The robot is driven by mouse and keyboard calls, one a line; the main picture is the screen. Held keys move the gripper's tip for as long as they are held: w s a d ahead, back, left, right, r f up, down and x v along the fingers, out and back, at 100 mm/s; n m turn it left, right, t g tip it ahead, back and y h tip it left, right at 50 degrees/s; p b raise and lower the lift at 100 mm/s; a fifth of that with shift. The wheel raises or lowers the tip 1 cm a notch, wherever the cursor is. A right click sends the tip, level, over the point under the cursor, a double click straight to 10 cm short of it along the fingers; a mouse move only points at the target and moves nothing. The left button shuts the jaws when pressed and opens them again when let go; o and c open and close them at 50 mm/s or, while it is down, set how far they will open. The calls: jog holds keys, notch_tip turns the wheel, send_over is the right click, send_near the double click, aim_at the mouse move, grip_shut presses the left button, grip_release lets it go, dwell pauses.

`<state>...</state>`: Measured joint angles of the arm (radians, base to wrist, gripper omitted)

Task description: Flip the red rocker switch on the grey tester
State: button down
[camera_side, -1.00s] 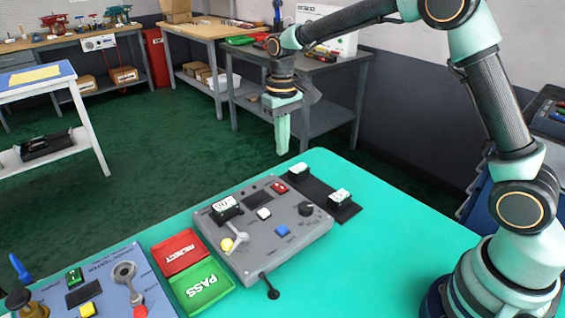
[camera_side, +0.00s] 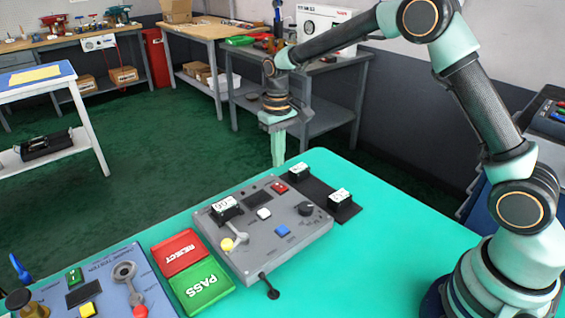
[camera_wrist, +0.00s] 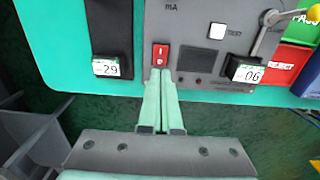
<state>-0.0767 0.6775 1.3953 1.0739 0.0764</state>
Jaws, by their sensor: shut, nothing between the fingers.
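The grey tester (camera_side: 262,258) lies on the teal table, and its panel also shows in the wrist view (camera_wrist: 196,65). The red rocker switch (camera_side: 279,188) is near the tester's far edge; in the wrist view the rocker (camera_wrist: 160,55) shows a white mark on its red face. My gripper (camera_side: 278,163) points down above and beyond the table's far edge, a little past the switch. In the wrist view my gripper's fingers (camera_wrist: 161,72) are together and empty, with their tips appearing just below the switch. I cannot tell whether they touch it.
A black strip (camera_side: 322,198) with labelled black blocks lies right of the tester. Red (camera_side: 179,251) and green (camera_side: 201,288) trays and a blue tester (camera_side: 105,285) are to the left. The tester carries a yellow-knobbed lever (camera_side: 228,244), a black knob (camera_side: 306,208) and a blue button (camera_side: 282,230).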

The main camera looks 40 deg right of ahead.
jog(key=shift+r, duration=0.1)
notch_tip(320, 180, up, 14)
jog(key=w, duration=0.2)
dwell(0.3)
jog(key=shift+s, duration=0.1)
